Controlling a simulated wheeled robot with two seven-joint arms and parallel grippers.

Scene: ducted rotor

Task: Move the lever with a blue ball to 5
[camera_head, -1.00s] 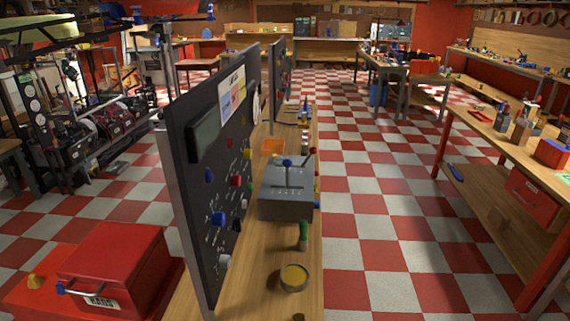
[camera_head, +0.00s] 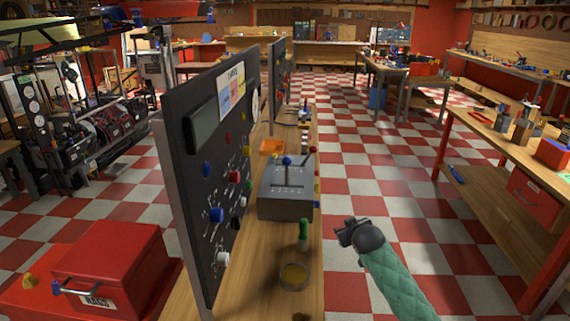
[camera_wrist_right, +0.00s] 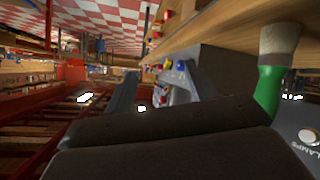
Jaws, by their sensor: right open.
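A grey box (camera_head: 285,204) stands on the narrow wooden bench, with levers and slots on its top. A lever with a blue ball (camera_head: 287,160) rises from it; a second lever end shows just to its right. The scale numbers are too small to read. My right gripper (camera_head: 350,232) is open and empty, to the right of the bench and nearer than the box, apart from the lever. In the right wrist view, dark gripper parts fill the bottom, and the grey box (camera_wrist_right: 212,72) and a blue ball (camera_wrist_right: 181,65) show beyond. My left gripper is not in view.
A green-handled brush (camera_head: 303,232) and a round tin with yellow contents (camera_head: 294,276) stand on the bench in front of the box. A tall dark panel (camera_head: 205,165) with coloured knobs stands along the left.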

